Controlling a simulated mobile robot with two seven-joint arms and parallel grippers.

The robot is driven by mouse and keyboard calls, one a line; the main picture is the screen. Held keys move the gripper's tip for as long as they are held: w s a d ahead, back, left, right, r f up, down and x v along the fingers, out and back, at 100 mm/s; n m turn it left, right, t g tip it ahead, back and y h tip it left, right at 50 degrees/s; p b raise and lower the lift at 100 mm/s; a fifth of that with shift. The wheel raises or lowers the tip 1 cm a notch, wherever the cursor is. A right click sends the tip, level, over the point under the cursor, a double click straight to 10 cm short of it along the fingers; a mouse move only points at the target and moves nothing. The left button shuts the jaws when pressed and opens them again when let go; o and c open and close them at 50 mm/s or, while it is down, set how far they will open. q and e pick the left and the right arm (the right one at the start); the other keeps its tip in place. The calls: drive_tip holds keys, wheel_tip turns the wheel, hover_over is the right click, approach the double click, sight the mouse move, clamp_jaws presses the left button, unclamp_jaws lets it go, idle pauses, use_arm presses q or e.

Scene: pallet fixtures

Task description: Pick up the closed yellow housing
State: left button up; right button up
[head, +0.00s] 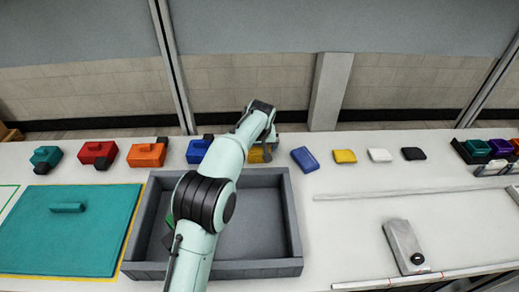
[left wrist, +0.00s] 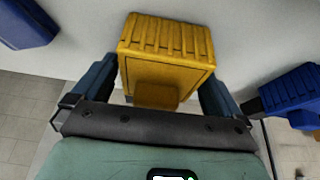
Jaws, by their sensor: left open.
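The yellow housing (head: 256,155) stands on the white table behind the grey tray, partly hidden by my left arm in the head view. In the left wrist view the yellow housing (left wrist: 165,52) shows its ribbed top and a small block on the side facing my palm. My left gripper (left wrist: 157,68) is open, with one dark finger on each side of the housing. Whether either finger touches it I cannot tell. In the head view my left gripper (head: 264,132) is at the housing, with its fingers largely hidden. My right gripper is not in view.
A blue housing (head: 197,150) stands close to the left, and a blue block (head: 305,159) lies to the right. The grey tray (head: 292,215) is in front, under my arm. A teal mat (head: 60,240) lies left; a metal fixture (head: 402,240) lies right.

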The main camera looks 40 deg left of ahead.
use_arm(q)
drive_tip(key=c, duration=0.9)
drive_tip(key=shift+c, duration=0.8)
drive_tip(key=shift+r, duration=0.15)
